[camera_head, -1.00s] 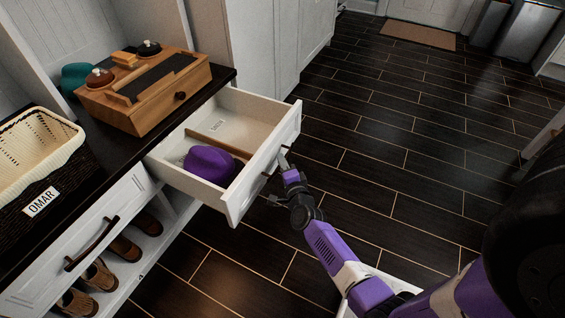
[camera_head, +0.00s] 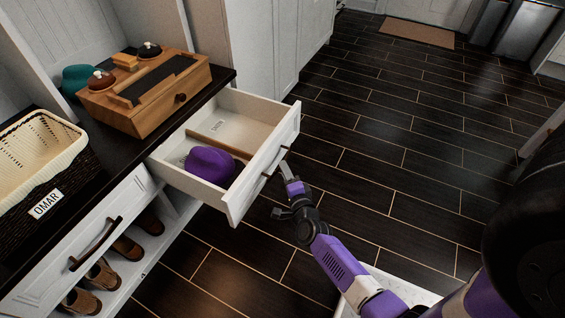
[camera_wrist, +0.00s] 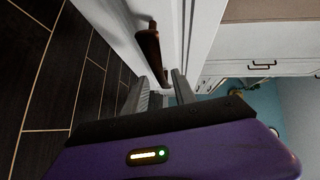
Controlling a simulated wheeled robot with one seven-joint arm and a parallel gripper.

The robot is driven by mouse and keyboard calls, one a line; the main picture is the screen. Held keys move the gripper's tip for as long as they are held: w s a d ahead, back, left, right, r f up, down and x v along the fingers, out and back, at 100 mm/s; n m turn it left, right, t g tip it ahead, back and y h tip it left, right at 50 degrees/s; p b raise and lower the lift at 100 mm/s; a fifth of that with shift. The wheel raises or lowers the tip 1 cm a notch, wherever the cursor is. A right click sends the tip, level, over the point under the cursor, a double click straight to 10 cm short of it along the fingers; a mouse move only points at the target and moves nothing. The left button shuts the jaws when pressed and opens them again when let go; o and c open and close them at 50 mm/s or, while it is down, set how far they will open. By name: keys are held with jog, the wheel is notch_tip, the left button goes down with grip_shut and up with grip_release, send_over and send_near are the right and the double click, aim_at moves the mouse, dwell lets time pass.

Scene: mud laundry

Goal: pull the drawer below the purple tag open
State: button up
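A white drawer (camera_head: 265,160) stands pulled out from under the dark counter. Inside it are a purple cap (camera_head: 209,163), a thin wooden divider (camera_head: 220,144) and a small pale label (camera_head: 217,125). Its dark bar handle (camera_head: 268,174) is partly hidden in the head view; it also shows in the wrist view (camera_wrist: 149,48). My gripper (camera_head: 286,172) is just outside the drawer front, by the handle. In the wrist view its two fingers (camera_wrist: 160,90) are apart, with the handle's far end near the gap; contact cannot be told. No purple tag is visible.
A closed white drawer (camera_head: 75,255) with a dark handle is at left, above several shoes (camera_head: 103,273). A wicker basket (camera_head: 30,205) labelled OMAR and a wooden box (camera_head: 148,95) stand on the counter (camera_head: 112,158). The dark tiled floor (camera_head: 400,130) at right is clear.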

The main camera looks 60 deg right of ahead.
jog(key=shift+p+v, duration=0.3)
jog(key=shift+v, duration=1.25)
jog(key=s+a+r+n+t+y, duration=0.2)
jog(key=a+r+n+t, duration=0.2)
jog(key=a+r+n, duration=0.65)
jog(key=s+a+r+n+y, duration=0.5)
jog(key=s+a+r+n, duration=0.15)
jog(key=s+a, duration=0.35)
jog(key=s+a+r+n+y, duration=0.55)
jog(key=s+a+n, duration=0.25)
jog(key=a, duration=0.3)
notch_tip(320, 180, up, 27)
jog(key=p, duration=2.7)
jog(key=shift+g+h, duration=0.4)
jog(key=shift+h, duration=0.05)
